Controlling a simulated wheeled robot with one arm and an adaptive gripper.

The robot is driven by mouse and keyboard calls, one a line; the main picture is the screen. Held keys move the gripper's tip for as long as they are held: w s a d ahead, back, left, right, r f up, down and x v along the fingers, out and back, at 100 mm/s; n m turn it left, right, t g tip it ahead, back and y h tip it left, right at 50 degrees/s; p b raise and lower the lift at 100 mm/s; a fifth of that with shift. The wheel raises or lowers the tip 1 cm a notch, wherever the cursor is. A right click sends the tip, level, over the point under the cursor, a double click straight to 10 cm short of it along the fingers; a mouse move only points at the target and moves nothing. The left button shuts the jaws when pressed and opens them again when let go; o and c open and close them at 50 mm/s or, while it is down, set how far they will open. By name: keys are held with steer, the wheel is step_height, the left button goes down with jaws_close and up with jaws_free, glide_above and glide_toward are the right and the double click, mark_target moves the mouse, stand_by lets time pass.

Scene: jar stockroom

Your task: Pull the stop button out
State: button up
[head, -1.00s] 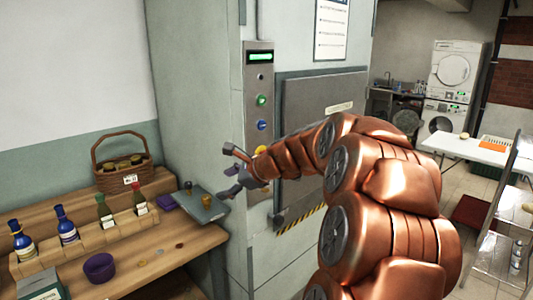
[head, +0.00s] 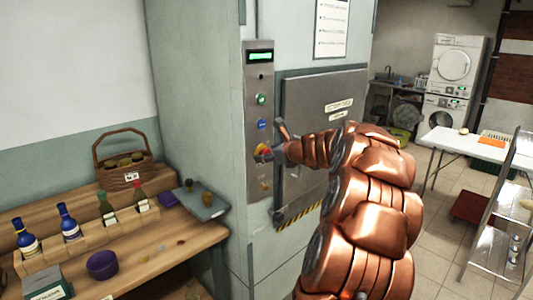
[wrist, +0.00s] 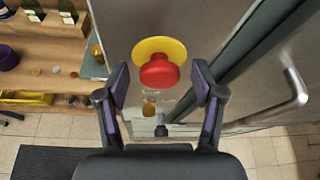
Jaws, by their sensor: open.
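The stop button is a red mushroom head (wrist: 159,72) on a yellow round base in the wrist view. In the head view its yellow base (head: 261,149) shows on the grey control panel (head: 259,190), partly hidden by my gripper (head: 268,154). In the wrist view my gripper (wrist: 159,92) is open, with one finger on each side below the button. The red head appears between and just beyond the fingertips, and I see no finger touching it.
The panel also has a green button (head: 261,99), a blue button (head: 262,125) and a lit display (head: 260,57). A metal door (head: 318,110) with a bar handle (wrist: 294,88) is to the right. A wooden bench (head: 150,255) with bottles and a basket stands left.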

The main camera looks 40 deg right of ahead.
steer(key=shift+w+f, duration=0.2)
steer(key=shift+w, duration=0.25)
jaws_close()
stand_by(0.4)
